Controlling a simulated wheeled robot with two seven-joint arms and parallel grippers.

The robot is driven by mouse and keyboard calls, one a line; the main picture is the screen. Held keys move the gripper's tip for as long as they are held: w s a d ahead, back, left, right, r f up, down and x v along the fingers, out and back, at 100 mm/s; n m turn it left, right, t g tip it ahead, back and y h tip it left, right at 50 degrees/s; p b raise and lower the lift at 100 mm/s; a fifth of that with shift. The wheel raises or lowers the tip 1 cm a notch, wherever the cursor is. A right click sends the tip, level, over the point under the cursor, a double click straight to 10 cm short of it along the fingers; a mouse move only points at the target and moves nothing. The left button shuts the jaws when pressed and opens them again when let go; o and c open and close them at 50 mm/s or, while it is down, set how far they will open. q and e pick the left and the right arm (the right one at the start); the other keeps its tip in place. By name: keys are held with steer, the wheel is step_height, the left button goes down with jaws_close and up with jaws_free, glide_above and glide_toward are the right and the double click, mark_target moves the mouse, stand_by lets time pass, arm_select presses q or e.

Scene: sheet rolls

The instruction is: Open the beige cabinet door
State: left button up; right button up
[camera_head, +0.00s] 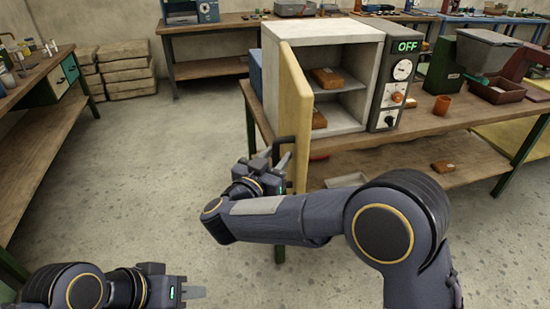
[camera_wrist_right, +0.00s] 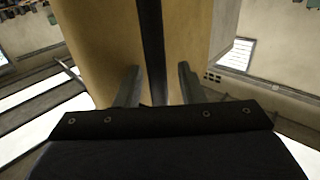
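The beige cabinet door (camera_head: 296,105) stands wide open, swung out from the left side of the pale cabinet (camera_head: 331,35). Inside, a shelf and two brown blocks (camera_head: 327,77) show. A black handle (camera_head: 284,141) is on the door's outer face. My right gripper (camera_head: 275,158) is at this handle, near the door's free edge. In the right wrist view its two fingers stand apart on either side of the dark handle bar (camera_wrist_right: 152,45), with gaps visible. My left gripper (camera_head: 196,292) is low at the bottom left, away from the cabinet; its fingers overlap in view.
A control panel (camera_head: 400,70) reading OFF is on the cabinet's right. Another bench (camera_head: 38,82) stands at the left. The floor (camera_head: 160,165) between the benches is clear.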

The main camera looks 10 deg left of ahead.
steer(key=v, duration=0.8)
steer(key=shift+b, duration=0.4)
